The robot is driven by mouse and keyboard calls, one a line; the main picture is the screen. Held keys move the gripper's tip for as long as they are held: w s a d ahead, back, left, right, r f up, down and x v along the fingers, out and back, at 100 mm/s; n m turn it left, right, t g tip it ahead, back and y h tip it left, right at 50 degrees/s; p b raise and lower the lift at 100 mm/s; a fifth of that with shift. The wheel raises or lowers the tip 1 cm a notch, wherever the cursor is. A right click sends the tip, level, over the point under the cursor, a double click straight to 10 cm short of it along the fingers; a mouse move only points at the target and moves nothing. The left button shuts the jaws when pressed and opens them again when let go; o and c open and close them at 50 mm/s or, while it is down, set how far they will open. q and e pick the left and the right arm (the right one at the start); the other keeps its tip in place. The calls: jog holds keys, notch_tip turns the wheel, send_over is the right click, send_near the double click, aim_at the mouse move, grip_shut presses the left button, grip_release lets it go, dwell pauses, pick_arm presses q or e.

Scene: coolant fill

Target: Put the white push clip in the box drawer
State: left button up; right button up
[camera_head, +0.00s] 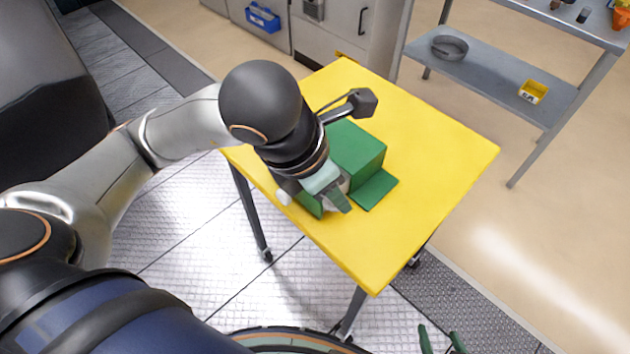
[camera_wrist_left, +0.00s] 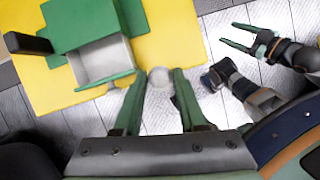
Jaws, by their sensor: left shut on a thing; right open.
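The white push clip (camera_wrist_left: 159,78) is a small pale round shape, blurred, between the fingertips of my left gripper (camera_wrist_left: 160,74) in the left wrist view. The green box (camera_head: 357,150) stands on the yellow table in the head view; it also shows in the left wrist view (camera_wrist_left: 80,20). Its drawer (camera_wrist_left: 105,62) is pulled out, with a grey inside that looks empty. The clip appears just right of the drawer's front corner; its height is unclear. My left gripper (camera_head: 332,204) hides much of the drawer in the head view. My right gripper (camera_head: 443,340) is open and empty; it also shows in the wrist view (camera_wrist_left: 236,36).
The yellow table (camera_head: 430,150) has free room right of and behind the box. A grey shelf (camera_head: 500,85) with a pan (camera_head: 449,47) and a yellow bin (camera_head: 533,91) stands behind at right.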

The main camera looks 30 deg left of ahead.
pick_arm(q)
jog(key=shift+n, duration=0.5)
jog(key=w+a+f, duration=0.4)
jog(key=w+a+f+b, duration=0.1)
jog(key=w+a+f, duration=0.3)
jog(key=w, duration=0.1)
jog(key=shift+w+a+f, duration=0.1)
jog(key=shift+a, duration=0.1)
jog(key=shift+w+a+f, duration=0.25)
jog(key=shift+w+f, duration=0.1)
jog(key=shift+f, duration=0.15)
jog(key=shift+w+a+f, duration=0.1)
jog(key=shift+w+f, duration=0.05)
jog(key=shift+f, duration=0.8)
jog(key=shift+w+a+f, duration=0.1)
jog(key=shift+f, duration=0.85)
jog(key=shift+b, duration=0.3)
jog(key=shift+f, duration=0.15)
jog(key=o, duration=1)
jog(key=shift+o, duration=0.2)
